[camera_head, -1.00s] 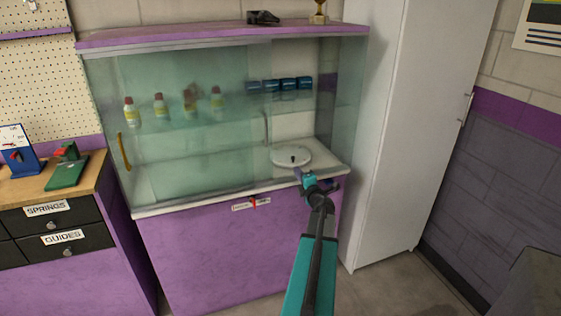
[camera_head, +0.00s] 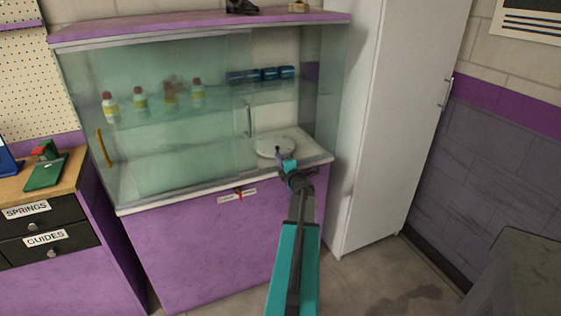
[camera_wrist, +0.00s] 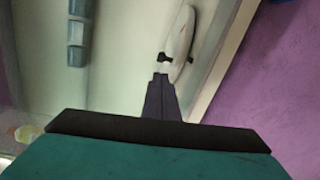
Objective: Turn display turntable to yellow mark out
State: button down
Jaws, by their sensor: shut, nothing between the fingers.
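The display turntable is a flat white disc (camera_head: 268,146) at the right end of the glass case, on its white floor near the front edge. In the wrist view the disc (camera_wrist: 181,38) stands ahead of my fingers, with a dark peg (camera_wrist: 192,58) on it and a faint reddish spot. I see no yellow mark; part of the disc is behind my gripper in the head view. My gripper (camera_head: 279,154) is shut and empty, at the disc's near side. In the wrist view its fingertips (camera_wrist: 160,77) are close to the peg; I cannot tell whether they touch.
The glass door with a grey handle (camera_head: 249,120) covers the case's left and middle; the right part is open. A white cabinet (camera_head: 375,120) stands close on the right.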

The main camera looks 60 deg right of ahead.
aim_at(274, 151)
jog(key=shift+p+x, duration=0.45)
jog(key=shift+x, duration=2.85)
jog(key=shift+d, duration=0.1)
